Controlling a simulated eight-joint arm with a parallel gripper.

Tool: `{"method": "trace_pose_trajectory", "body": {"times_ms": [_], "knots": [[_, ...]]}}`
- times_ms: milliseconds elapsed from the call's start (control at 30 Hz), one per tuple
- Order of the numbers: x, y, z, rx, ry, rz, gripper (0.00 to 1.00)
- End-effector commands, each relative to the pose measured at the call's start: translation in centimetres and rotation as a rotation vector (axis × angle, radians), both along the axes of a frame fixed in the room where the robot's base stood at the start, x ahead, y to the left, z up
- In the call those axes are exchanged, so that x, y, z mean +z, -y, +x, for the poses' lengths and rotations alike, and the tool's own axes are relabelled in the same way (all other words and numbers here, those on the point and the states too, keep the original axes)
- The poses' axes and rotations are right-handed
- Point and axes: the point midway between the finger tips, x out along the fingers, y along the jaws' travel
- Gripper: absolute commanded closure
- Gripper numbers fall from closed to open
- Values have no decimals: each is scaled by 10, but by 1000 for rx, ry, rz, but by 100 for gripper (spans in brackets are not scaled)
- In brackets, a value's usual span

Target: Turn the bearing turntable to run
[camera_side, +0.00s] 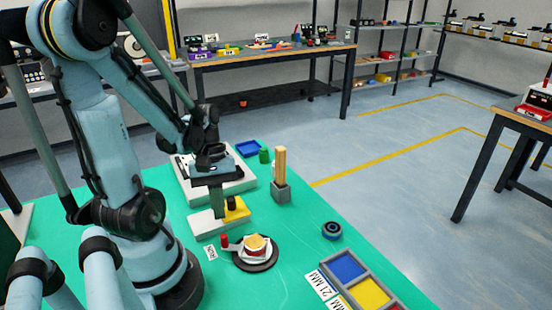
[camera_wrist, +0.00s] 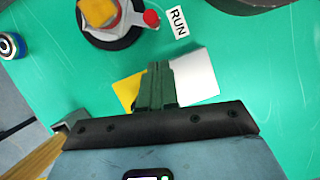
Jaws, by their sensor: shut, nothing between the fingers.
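The bearing turntable (camera_side: 262,265) is a dark round base on the green mat. It carries a white plate with a yellow-orange block on top. A red knob (camera_side: 225,241) stands on an arm at its left side. The turntable also shows at the top of the wrist view (camera_wrist: 122,39), with the red knob (camera_wrist: 151,18) pointing toward the RUN label (camera_wrist: 178,22), close to it but apart. My gripper (camera_side: 217,214) is shut and empty, behind the turntable and not touching it. In the wrist view, its fingers (camera_wrist: 158,68) point toward the turntable.
A white base with a yellow block (camera_side: 238,210) lies by my fingers, partly hidden. A grey block with a wooden post (camera_side: 280,168) stands behind. A blue-black ring (camera_side: 332,231) and a tray of coloured compartments (camera_side: 324,267) lie to the right. Mat between ring and turntable is clear.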

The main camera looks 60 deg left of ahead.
Motion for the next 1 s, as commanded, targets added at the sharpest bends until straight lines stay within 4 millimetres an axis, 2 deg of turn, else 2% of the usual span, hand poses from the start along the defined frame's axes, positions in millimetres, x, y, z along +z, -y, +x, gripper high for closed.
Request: {"method": "trace_pose_trajectory", "body": {"times_ms": [100,300,800,1000], "knots": [[0,16,-4,-5,1,0,100],[1,30,-7,-2,0,0,100],[1,35,-9,3,0,0,100],[1,44,-14,71,0,-1,100]]}}
